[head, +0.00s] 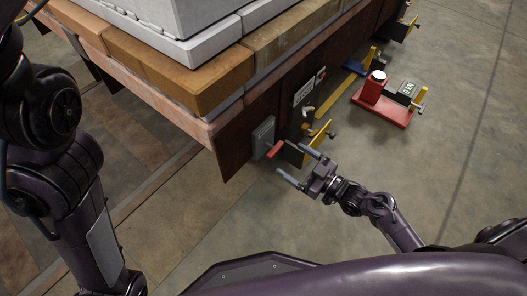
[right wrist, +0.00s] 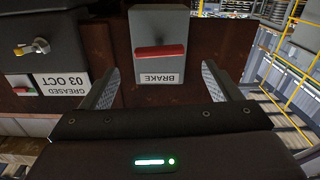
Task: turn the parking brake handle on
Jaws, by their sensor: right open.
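The parking brake is a grey box (head: 263,137) on the dark side plate of the cart, near its front corner. A red handle (head: 275,149) sticks out from its face. In the right wrist view the grey box (right wrist: 150,24) stands straight ahead, and the red handle (right wrist: 160,52) lies level across it, above an upside-down BRAKE label (right wrist: 160,78). My right gripper (head: 300,164) is open and empty, a short way in front of the handle. In the right wrist view its fingers (right wrist: 161,85) point toward the box, one at each side. My left arm shows at the left; its gripper is out of frame.
A red stand (head: 385,107) with a white-topped button and a digital display is farther right. Stone blocks (head: 215,75) load the cart.

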